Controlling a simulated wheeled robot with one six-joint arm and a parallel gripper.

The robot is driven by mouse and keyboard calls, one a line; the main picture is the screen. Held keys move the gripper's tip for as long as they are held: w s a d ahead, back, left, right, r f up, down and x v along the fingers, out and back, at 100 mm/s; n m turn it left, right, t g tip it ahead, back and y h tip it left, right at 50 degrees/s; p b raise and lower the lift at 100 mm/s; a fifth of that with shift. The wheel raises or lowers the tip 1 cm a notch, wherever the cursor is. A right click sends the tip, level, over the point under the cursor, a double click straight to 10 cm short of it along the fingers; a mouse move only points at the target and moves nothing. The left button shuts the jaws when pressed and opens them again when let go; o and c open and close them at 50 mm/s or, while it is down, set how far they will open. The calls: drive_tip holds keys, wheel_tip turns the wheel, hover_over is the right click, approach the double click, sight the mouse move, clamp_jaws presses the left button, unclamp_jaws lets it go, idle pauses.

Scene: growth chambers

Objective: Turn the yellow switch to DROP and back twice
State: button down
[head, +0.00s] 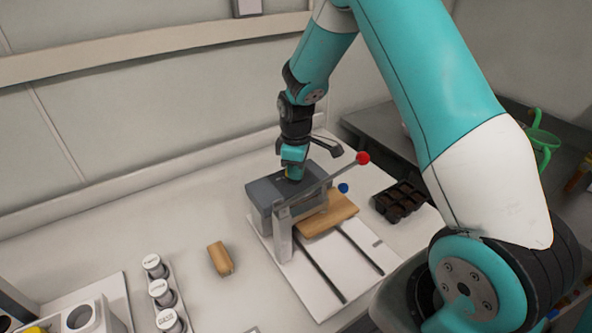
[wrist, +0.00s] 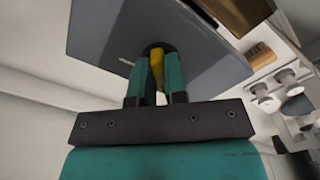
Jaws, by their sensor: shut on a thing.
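The yellow switch (wrist: 157,62) shows in the wrist view between the two teal fingers of my gripper (wrist: 156,75), which is shut on it. It sits in a dark round seat on the grey box (wrist: 205,62). In the head view my gripper (head: 292,172) points down onto the top of the grey box (head: 262,195), and only a speck of yellow shows at the fingers. The switch's label and its exact angle cannot be read in either view.
A lever with a red knob (head: 362,158) rises in front of the box, with a blue knob (head: 343,188) below. A tan block (head: 330,213) lies on the white base plate (head: 320,275). Another tan block (head: 220,259), white-capped jars (head: 160,290) and a black cell tray (head: 400,203) stand around.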

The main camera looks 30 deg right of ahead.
idle(0.4)
drive_tip(key=c, duration=1.1)
unclamp_jaws()
drive_tip(key=shift+c, duration=0.2)
drive_tip(key=shift+r, duration=0.1)
wheel_tip(320, 180, up, 17)
drive_tip(key=b, duration=0.3)
drive_tip(key=shift+r, duration=0.15)
